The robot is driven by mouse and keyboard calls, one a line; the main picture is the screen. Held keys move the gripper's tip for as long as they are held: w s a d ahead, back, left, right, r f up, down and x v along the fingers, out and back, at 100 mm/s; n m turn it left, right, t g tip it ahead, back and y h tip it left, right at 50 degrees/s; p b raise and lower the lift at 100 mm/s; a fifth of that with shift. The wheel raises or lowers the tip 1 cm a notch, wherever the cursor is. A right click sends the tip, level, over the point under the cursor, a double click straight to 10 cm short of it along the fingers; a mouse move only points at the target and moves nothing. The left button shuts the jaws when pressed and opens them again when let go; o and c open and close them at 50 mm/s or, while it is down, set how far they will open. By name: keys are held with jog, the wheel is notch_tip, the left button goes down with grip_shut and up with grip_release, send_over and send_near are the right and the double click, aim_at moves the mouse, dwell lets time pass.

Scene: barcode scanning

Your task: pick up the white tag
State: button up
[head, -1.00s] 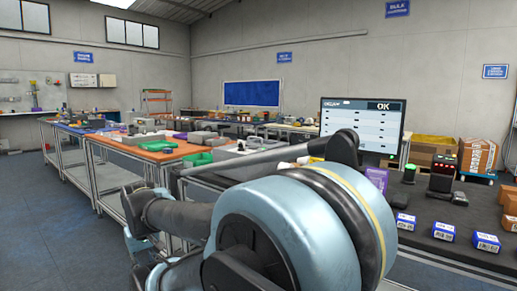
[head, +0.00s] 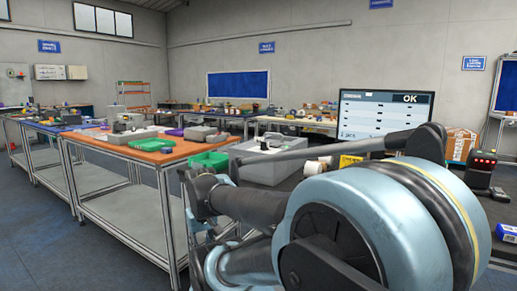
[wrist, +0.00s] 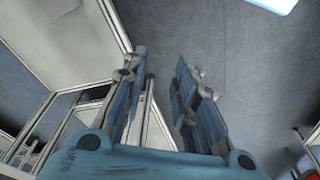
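I cannot make out a white tag in either view. In the wrist view my gripper (wrist: 161,60) is open and empty, its two fingers apart over bare grey floor. In the head view my arm's large blue-grey joint fills the lower right and hides much of the dark table behind it. My gripper's fingertips cannot be told clearly in the head view. A pale bright shape (wrist: 268,4) is cut off at the top right of the wrist view; I cannot tell what it is.
An orange-topped bench (head: 150,153) with green bins (head: 208,159) stands at the left. A grey box (head: 268,163) and a monitor (head: 384,115) reading OK stand behind my arm. A dark device with red lights (head: 481,170) is at right. Floor (head: 80,245) at the lower left is clear.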

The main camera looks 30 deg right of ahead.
jog(key=w+d+r+n, duration=0.1)
jog(key=w+d+r, duration=0.35)
jog(key=r, duration=0.55)
jog(key=w+d+r+n+g, duration=0.1)
jog(key=w+d+r, duration=0.4)
jog(key=r, duration=0.4)
jog(key=w+d+r+n, duration=0.1)
jog(key=w+d+r, duration=0.2)
jog(key=w+r, duration=0.55)
jog(key=w+d+r+n+g, duration=0.1)
jog(key=w+d+r, duration=0.2)
jog(key=d+r, duration=0.7)
jog(key=w+d+r+n, duration=0.2)
jog(key=w+d+r, duration=0.2)
jog(key=d+r, duration=0.55)
jog(key=f, duration=0.6)
jog(key=d+f, duration=0.1)
jog(key=f, duration=1.1)
jog(key=shift+d+f, duration=0.3)
jog(key=shift+d, duration=0.1)
grip_shut()
